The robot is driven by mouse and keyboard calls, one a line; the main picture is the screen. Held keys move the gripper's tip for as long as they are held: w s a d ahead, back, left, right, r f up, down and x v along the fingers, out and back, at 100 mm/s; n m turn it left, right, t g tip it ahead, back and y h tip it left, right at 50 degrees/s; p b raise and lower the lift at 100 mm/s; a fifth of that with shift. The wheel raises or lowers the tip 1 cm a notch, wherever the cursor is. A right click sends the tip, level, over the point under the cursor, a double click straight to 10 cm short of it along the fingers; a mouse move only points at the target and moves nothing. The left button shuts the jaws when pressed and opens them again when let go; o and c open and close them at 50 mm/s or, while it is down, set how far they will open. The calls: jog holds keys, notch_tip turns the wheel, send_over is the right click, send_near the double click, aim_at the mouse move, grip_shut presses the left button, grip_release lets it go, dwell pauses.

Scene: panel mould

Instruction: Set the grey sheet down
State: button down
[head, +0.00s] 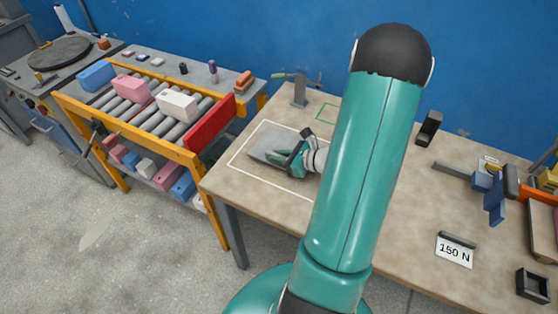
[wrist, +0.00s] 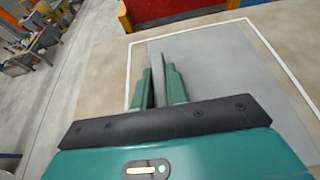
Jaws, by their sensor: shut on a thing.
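The grey sheet (head: 266,146) is at the left part of the workbench, inside a white outlined rectangle. It appears flat, and I cannot tell whether it touches the bench top. My gripper (head: 292,158) is at the sheet's right side in the head view. Its fingers (wrist: 158,90) are shut on a thin grey edge of the sheet. My gripper and arm hide part of the sheet and outline.
The wooden workbench (head: 233,182) has a clamp (head: 298,88) behind the sheet and a "150 N" sign (head: 455,250) at right. An orange roller conveyor (head: 165,145) with coloured blocks and a red end plate (head: 210,126) stands at left. My arm covers the bench's middle.

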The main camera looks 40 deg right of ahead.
jog(key=shift+f, duration=1)
jog(key=shift+f, duration=0.1)
jog(key=c, duration=1.4)
grip_release()
jog(key=shift+s+d+r, duration=0.1)
jog(key=shift+s+r, duration=0.1)
jog(key=shift+s, duration=0.05)
jog(key=v, duration=1.1)
jog(key=shift+s+r, duration=0.15)
jog(key=shift+s, duration=0.1)
